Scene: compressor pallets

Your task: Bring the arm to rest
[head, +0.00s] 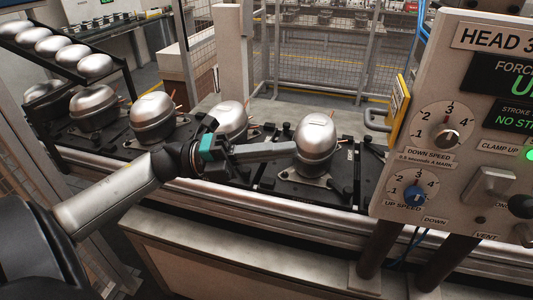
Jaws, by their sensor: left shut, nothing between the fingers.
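My left arm comes in from the lower left and reaches over the front rail of the conveyor. My left gripper (288,148) points right, with its fingers shut and nothing held. Its tips are beside a silver compressor (316,140) on a black pallet; I cannot tell whether they touch it. A second compressor (230,120) stands behind the wrist, partly hidden by it. My right gripper is not in view.
More compressors, such as this one (153,118), stand on pallets to the left, and several dome shells (96,66) lie on a sloped rack. A control panel (460,130) with dials stands close on the right. A wire fence (320,55) is behind.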

